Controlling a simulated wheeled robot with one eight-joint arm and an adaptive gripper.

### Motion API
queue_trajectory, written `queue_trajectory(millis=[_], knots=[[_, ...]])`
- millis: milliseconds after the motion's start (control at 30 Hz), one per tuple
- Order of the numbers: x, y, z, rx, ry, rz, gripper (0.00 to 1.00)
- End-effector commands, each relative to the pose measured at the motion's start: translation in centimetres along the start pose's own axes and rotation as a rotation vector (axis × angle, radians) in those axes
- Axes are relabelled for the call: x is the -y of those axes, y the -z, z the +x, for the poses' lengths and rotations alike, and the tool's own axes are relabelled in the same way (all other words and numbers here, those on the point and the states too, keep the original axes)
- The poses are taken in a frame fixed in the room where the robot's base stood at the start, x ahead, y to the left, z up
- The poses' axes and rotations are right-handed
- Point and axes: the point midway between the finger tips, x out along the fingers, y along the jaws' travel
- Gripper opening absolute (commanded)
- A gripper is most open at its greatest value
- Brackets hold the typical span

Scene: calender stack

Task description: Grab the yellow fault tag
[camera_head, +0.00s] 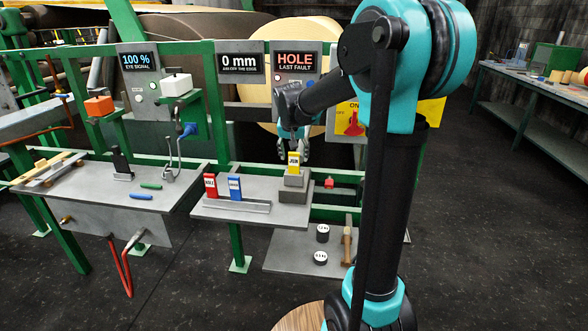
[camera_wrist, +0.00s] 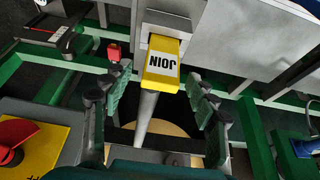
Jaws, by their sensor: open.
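The yellow fault tag (camera_head: 294,160), marked JOIN, stands upright in a grey stepped block (camera_head: 294,195) on the middle table. In the wrist view the yellow tag (camera_wrist: 162,67) shows upside down, its lower end in the grey block (camera_wrist: 172,25). My gripper (camera_head: 297,150) is at the tag's top, just above and behind it. In the wrist view my gripper (camera_wrist: 157,105) has its fingers spread wide and empty. The tag lies between the finger lines, beyond the fingertips; I see no contact.
A red HOLE tag (camera_head: 210,187) and a blue tag (camera_head: 235,188) stand in a grey rack left of the block. A small red part (camera_head: 329,183) is to its right. A yellow switch panel (camera_head: 352,122) is behind my arm. Green rails (camera_head: 225,95) run behind the table.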

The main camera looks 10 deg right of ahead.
Motion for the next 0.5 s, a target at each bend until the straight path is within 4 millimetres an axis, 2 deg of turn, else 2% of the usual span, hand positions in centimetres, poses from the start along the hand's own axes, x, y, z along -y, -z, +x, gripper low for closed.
queue_trajectory(millis=[67,433,500], knots=[[-0.01,0.00,-0.01,0.000,0.000,0.000,0.56],[-0.01,0.01,-0.04,0.000,0.000,0.000,0.10],[-0.01,0.01,-0.04,0.000,0.000,0.000,0.09]])
